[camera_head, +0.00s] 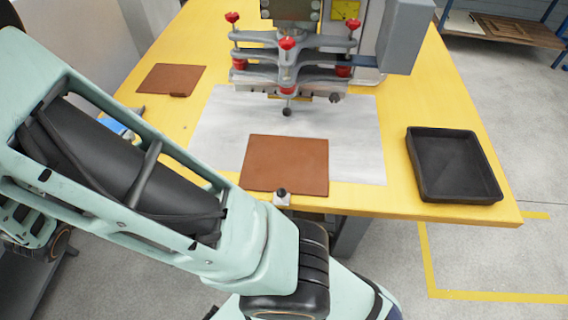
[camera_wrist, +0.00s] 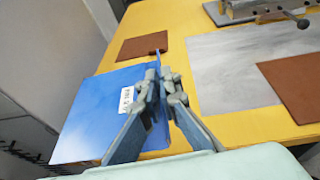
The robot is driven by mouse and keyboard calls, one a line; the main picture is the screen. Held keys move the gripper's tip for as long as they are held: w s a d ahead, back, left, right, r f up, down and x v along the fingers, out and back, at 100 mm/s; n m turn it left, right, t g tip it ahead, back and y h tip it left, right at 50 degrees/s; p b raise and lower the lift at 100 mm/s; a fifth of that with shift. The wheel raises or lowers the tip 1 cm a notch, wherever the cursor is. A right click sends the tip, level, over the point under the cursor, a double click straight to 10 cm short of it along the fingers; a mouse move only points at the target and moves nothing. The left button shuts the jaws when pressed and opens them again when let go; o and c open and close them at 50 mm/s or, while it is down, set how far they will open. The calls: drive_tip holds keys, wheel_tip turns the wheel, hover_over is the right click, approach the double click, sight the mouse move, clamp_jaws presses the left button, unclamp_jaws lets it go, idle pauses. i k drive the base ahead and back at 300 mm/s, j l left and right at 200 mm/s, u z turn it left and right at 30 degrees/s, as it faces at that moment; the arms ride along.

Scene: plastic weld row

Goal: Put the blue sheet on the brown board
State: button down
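The blue sheet (camera_wrist: 88,122) lies low at the left side of the yellow table in the wrist view, with a white label on it and a narrow upright blue edge along its right side. My gripper (camera_wrist: 158,76) has its fingertips close together on either side of that upright edge and appears closed on it. In the head view my arm hides the gripper and most of the sheet; a bit of blue (camera_head: 117,128) shows. One brown board (camera_head: 285,165) lies at the table's front middle, partly on a pale metal plate. Another brown board (camera_head: 171,79) lies at the back left.
A grey press (camera_head: 290,60) with red knobs stands over the back of the pale plate (camera_head: 215,125). A small black-knobbed piece (camera_head: 282,197) sits at the front board's near edge. An empty black tray (camera_head: 452,165) stands at the right.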

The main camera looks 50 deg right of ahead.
sight(286, 156)
drive_tip(key=k+l, duration=0.2)
drive_tip(key=k, duration=0.2)
drive_tip(key=k+l, duration=0.2)
drive_tip(key=k, duration=0.15)
drive_tip(key=k+l, duration=0.15)
drive_tip(key=k, duration=0.25)
drive_tip(key=z, duration=1.2)
drive_tip(key=k+l, duration=0.05)
drive_tip(key=l, duration=0.05)
